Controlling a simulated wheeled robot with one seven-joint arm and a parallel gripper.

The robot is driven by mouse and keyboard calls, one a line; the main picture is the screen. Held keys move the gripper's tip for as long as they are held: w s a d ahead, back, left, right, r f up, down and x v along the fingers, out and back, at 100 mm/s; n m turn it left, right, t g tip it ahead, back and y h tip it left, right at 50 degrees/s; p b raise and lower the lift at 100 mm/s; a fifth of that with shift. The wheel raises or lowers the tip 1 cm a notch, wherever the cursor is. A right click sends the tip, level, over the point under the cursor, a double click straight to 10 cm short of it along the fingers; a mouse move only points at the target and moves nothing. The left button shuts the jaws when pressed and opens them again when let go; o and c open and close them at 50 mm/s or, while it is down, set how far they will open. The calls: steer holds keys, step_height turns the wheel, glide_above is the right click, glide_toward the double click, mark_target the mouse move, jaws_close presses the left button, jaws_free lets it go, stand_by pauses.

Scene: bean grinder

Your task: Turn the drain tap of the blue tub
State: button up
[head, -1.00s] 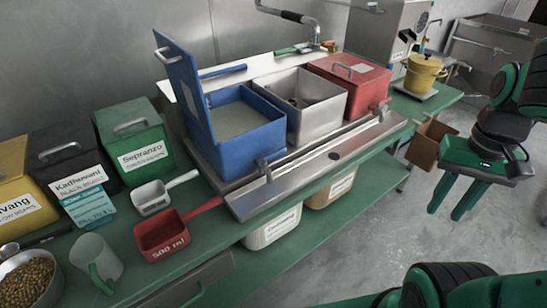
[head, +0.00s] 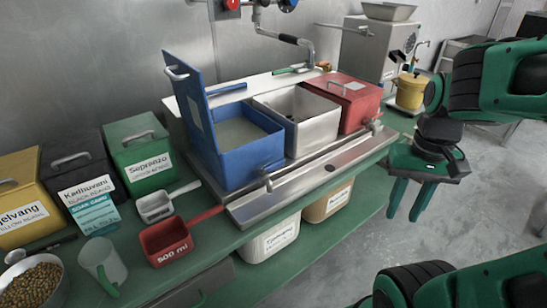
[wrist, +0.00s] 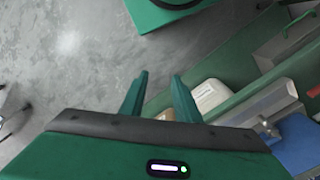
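The blue tub (head: 246,150) sits in the steel sink unit with its blue lid (head: 190,105) swung up and greyish liquid inside. Its drain tap (head: 268,180) is a small metal fitting low at the tub's front right corner, over the steel drip tray. The blue tub also shows at the right edge of the wrist view (wrist: 299,146). My gripper (head: 403,217) hangs to the right of the counter, over the floor, with fingers pointing down. The fingers are apart with nothing between them, and it is well away from the tap.
A steel tub (head: 300,115) and a closed red tub (head: 345,98) stand right of the blue one. White and brown bins (head: 270,242) sit on the shelf below. A red scoop (head: 167,240) and white scoop (head: 157,205) lie left. Floor around my gripper is clear.

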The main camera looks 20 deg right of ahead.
step_height(320, 180, up, 7)
steer(key=n+t, duration=0.2)
steer(key=n, duration=2.6)
glide_above(275, 162)
steer(key=s, duration=0.2)
steer(key=shift+y, duration=0.3)
steer(key=f, duration=0.3)
steer(key=w+f, duration=0.1)
steer(key=f, duration=0.6)
steer(key=shift+w+d+f, duration=0.1)
steer(key=shift+w+f, duration=0.05)
steer(key=shift+w, duration=0.2)
jaws_close()
